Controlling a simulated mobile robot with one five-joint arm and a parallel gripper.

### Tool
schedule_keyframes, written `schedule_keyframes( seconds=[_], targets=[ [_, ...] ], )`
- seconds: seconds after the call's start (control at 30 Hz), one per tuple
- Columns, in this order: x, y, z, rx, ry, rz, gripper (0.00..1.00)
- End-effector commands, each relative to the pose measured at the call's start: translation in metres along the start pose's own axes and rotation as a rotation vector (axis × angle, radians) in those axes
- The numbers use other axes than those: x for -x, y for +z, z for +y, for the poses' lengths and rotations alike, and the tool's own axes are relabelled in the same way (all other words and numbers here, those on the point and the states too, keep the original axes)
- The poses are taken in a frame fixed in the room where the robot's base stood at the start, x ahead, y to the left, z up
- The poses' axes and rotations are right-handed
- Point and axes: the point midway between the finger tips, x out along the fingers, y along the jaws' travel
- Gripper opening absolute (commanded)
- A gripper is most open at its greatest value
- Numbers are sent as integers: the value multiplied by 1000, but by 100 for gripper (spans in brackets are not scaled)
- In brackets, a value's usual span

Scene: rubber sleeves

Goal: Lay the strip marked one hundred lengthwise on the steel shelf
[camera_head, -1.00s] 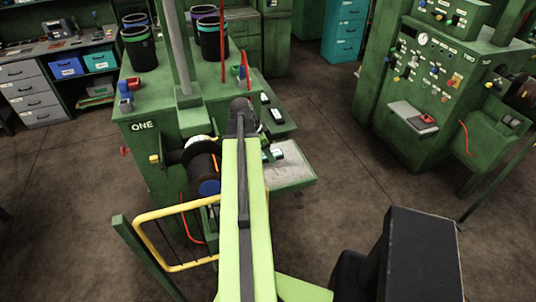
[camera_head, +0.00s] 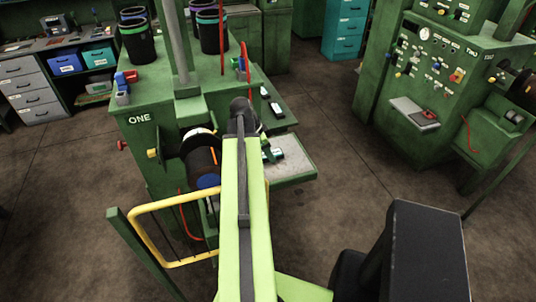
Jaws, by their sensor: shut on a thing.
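The steel shelf (camera_head: 296,172) is a grey plate on the front right of the green machine marked ONE. A small dark strip with a pale face and a teal edge (camera_head: 278,154) shows just right of my arm, over the shelf's back part. My gripper (camera_head: 266,156) is mostly hidden behind my green arm; only a dark bit shows beside this strip, and it is shut on it. I cannot read the strip's marking or tell whether it touches the shelf. Two other dark strips with pale labels (camera_head: 276,109) (camera_head: 265,92) lie on the green ledge behind.
A dark roller (camera_head: 203,160) and a yellow guard rail (camera_head: 160,208) are left of my arm. Black bins (camera_head: 138,42) and a red upright rod (camera_head: 222,40) stand on the machine. Machine TWO (camera_head: 430,75) is at right, with open floor between.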

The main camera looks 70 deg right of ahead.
Motion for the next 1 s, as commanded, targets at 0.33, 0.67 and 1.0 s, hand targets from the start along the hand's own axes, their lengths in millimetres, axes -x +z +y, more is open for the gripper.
schedule_keyframes(
  seconds=[0.33,0.67,1.0],
  targets=[
    [-5,2,0,-1,0,0,50],
    [-5,1,0,-1,0,0,65],
    [21,-1,0,0,0,0,65]
  ],
)
